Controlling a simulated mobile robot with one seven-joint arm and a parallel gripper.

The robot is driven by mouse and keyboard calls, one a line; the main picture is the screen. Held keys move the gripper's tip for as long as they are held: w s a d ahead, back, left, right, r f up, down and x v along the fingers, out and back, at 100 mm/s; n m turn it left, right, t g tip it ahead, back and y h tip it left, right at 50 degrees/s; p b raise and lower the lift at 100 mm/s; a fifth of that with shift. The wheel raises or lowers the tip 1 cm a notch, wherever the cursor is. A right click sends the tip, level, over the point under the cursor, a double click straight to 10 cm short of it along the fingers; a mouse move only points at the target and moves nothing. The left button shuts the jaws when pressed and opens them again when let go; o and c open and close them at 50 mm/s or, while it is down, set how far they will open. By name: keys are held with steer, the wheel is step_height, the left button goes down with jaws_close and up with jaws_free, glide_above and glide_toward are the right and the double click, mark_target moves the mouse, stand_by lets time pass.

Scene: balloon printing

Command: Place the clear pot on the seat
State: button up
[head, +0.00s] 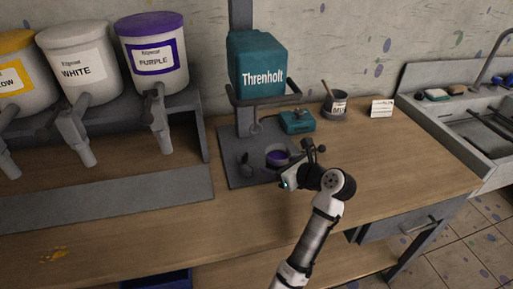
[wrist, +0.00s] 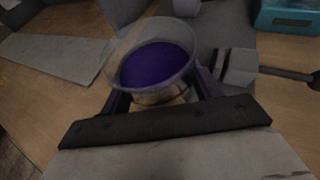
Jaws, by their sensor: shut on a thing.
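The clear pot (head: 278,157), holding purple paint, is at the right side of the grey base of the teal Threnholt machine (head: 258,62). In the wrist view the pot (wrist: 150,50) sits upright between the fingers of my gripper (wrist: 160,92), which is shut on it. In the head view my gripper (head: 287,172) reaches it from the front right and hides part of it. The machine's base plate (head: 228,168) lies below and left of the pot. I cannot tell which part is the seat, or whether the pot touches the base.
Paint dispensers, including white (head: 77,68) and purple (head: 155,58), stand on a grey rack at the left. A small teal box (head: 297,121), a dark cup (head: 335,104) and a white card (head: 382,108) stand behind. The right of the wooden bench (head: 410,165) is clear.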

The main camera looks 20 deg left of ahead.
steer(key=w+a, duration=0.2)
steer(key=a, duration=0.1)
steer(key=a+p, duration=0.1)
steer(key=a, duration=0.1)
steer(key=shift+w, duration=0.4)
steer(key=w+a, duration=0.1)
steer(key=a+p, duration=0.1)
steer(key=a, duration=0.1)
steer(key=shift+w+a+r, duration=0.1)
steer(key=shift+w+r, duration=0.05)
steer(key=shift+w, duration=0.25)
steer(key=shift+w+a+p, duration=0.1)
steer(key=shift+p, duration=0.45)
steer(key=shift+f, duration=0.45)
steer(key=shift+f, duration=0.25)
steer(key=shift+f, duration=0.35)
steer(key=o, duration=1.2)
